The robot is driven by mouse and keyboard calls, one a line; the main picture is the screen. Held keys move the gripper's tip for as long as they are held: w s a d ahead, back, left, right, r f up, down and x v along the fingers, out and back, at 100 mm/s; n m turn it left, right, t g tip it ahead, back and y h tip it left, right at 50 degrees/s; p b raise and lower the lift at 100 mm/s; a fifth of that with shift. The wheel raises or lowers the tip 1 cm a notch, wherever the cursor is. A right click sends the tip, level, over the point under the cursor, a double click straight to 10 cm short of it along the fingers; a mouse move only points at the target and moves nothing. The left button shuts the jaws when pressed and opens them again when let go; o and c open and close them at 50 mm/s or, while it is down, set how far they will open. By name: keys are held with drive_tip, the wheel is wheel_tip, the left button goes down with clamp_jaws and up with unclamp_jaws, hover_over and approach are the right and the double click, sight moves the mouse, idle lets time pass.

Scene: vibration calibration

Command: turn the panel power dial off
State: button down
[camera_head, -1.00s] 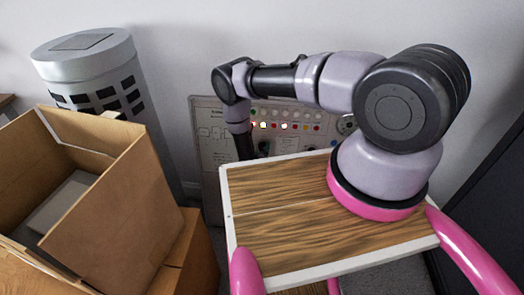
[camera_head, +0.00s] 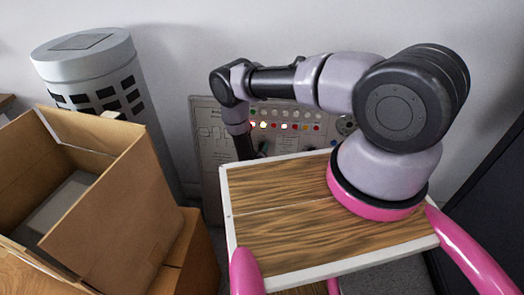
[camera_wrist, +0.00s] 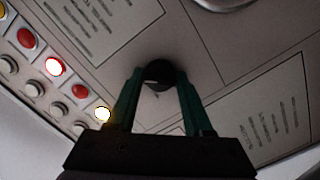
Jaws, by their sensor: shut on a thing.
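The control panel (camera_head: 210,150) stands against the wall behind the wooden board in the head view, with rows of coloured lights and buttons. The wrist view shows the panel face close up, tilted in the picture. A round black dial (camera_wrist: 158,71) with a light mark sits between the two green fingers of my gripper (camera_wrist: 158,84). The fingers are shut on the dial, one on each side. The fingertips and part of the dial's rim cover each other. In the head view the arm and the board hide most of my gripper.
Red, white and yellow buttons (camera_wrist: 54,66) run along the left in the wrist view. Open cardboard boxes (camera_head: 110,200) and a grey cylindrical bin (camera_head: 90,65) stand left of the panel. A dark cabinet (camera_head: 490,210) is at the right.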

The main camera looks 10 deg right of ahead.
drive_tip(key=shift+a+n+t+h, duration=0.15)
drive_tip(key=shift+n+t, duration=0.25)
drive_tip(key=shift+n, duration=3.8)
drive_tip(key=shift+d+n+t+h, duration=0.15)
drive_tip(key=shift+n+t, duration=0.25)
drive_tip(key=shift+n, duration=3.8)
drive_tip(key=shift+a, duration=0.1)
drive_tip(key=shift+c, duration=1.6)
unclamp_jaws()
